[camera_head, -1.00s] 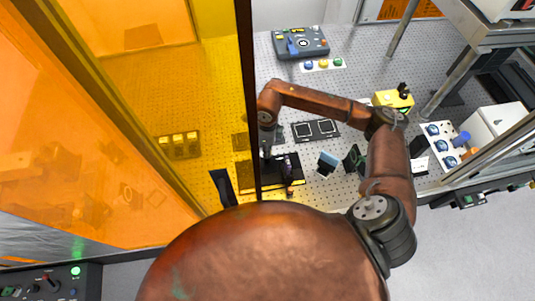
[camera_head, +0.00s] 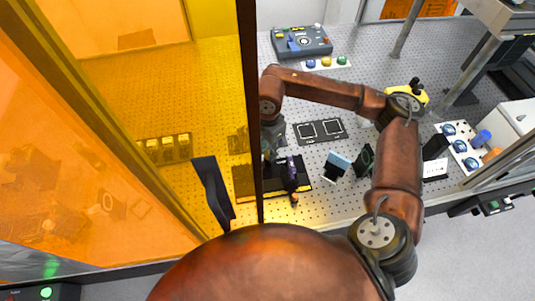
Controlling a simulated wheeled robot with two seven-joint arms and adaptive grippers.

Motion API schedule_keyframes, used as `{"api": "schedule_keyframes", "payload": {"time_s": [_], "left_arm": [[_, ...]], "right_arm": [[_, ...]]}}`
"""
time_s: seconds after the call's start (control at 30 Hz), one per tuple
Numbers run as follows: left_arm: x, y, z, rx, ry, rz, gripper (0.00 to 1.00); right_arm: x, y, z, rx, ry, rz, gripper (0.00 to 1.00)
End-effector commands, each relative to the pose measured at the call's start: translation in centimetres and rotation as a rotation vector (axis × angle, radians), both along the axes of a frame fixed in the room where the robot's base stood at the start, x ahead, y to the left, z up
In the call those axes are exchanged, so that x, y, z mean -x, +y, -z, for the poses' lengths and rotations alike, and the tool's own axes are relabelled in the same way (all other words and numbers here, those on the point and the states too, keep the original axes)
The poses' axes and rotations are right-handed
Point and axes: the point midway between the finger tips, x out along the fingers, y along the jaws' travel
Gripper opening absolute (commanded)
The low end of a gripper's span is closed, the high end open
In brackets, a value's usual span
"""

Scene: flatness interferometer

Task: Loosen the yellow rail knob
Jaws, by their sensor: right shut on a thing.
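My right arm reaches in from the right over the perforated table, and its gripper (camera_head: 269,156) points down beside the dark upright door edge. The gripper is shut at the left part of a black rail (camera_head: 302,184). The yellow rail knob does not show clearly; the fingers and the door edge cover that spot. A slim dark purple part (camera_head: 291,172) stands on the rail just right of the gripper, with a small copper-coloured piece (camera_head: 294,198) at its front. My left gripper is not in view.
An amber panel (camera_head: 120,90) and its dark edge (camera_head: 250,100) stand close on the left. A black frame plate (camera_head: 320,132), a pale blue tilted block (camera_head: 337,165) and a dark round mount (camera_head: 364,160) stand right of the rail. A control box (camera_head: 302,41) is at the back.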

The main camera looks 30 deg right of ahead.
Motion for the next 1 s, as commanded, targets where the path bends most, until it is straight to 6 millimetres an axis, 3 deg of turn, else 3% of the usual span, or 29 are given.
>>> {"api": "schedule_keyframes", "payload": {"time_s": [0.3, 0.93, 0.97, 1.0], "left_arm": [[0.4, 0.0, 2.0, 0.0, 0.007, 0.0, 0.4], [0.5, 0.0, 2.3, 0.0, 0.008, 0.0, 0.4], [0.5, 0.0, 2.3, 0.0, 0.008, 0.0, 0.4], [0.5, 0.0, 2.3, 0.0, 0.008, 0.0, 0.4]], "right_arm": [[0.0, 0.1, 0.1, -0.001, -0.001, -0.157, 0.0], [0.0, 0.1, -0.1, -0.003, -0.001, -0.204, 0.0], [0.0, 0.1, -0.1, -0.003, -0.001, -0.204, 0.22], [0.0, 0.1, -0.1, -0.002, -0.002, -0.204, 0.24]]}}
